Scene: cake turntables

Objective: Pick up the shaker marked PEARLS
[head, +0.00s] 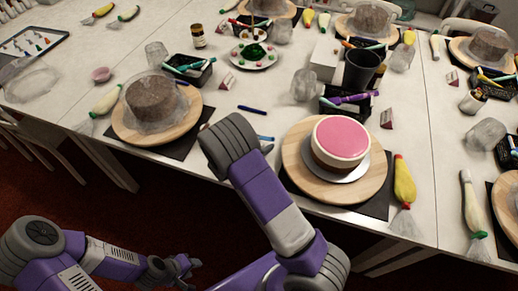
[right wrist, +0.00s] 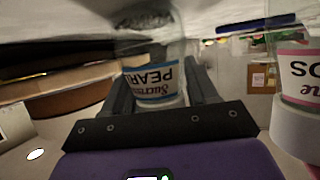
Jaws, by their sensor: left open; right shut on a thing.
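The PEARLS shaker (right wrist: 153,82), a clear container with a blue-edged label, appears upside down in the right wrist view. It stands between the fingers of my right gripper (right wrist: 162,94), which is shut on it. I cannot tell whether its base touches the table. In the head view my right arm reaches over the table's front edge, and its own wrist hides the gripper and the shaker. My left gripper (head: 178,268) is open and empty, low in front of the table in the head view.
A second shaker with a pink label (right wrist: 299,75) stands at the right in the right wrist view. In the head view, a pink-topped cake (head: 341,136) sits right of my arm and a brown cake (head: 151,99) left of it, each on a wooden turntable.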

